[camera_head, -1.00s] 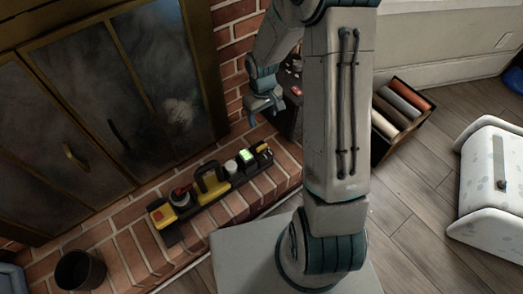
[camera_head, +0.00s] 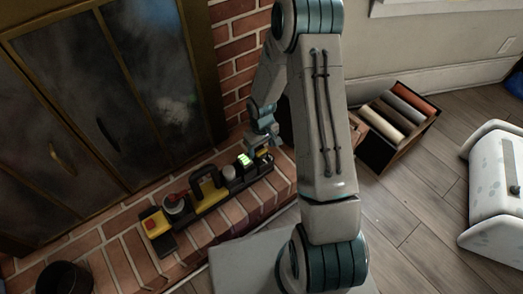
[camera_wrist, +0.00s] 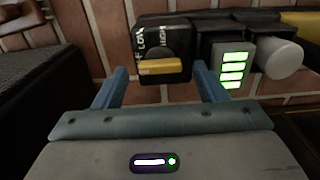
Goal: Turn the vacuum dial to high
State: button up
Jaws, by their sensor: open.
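The vacuum dial (camera_wrist: 160,67) is a black square unit with a yellow bar knob, at top centre of the wrist view. Its face carries the words LOW and HIGH. The yellow bar lies about level in that view. My gripper (camera_wrist: 160,76) is open, with one blue finger on each side of the dial; I cannot tell whether either touches it. In the head view my gripper (camera_head: 263,140) is over the right end of the long black control strip (camera_head: 217,192) on the brick hearth, partly hiding the dial there.
A green-lit indicator (camera_wrist: 234,66) and a grey round knob (camera_wrist: 282,58) sit right of the dial in the wrist view. The strip also bears a yellow handle (camera_head: 208,189) and a red-topped knob (camera_head: 174,203). A glass fireplace door (camera_head: 150,80) stands behind. A crate of rolls (camera_head: 395,125) is at right.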

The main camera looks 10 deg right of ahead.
jog(key=shift+f, duration=0.45)
jog(key=shift+c, duration=0.3)
jog(key=c, duration=0.9)
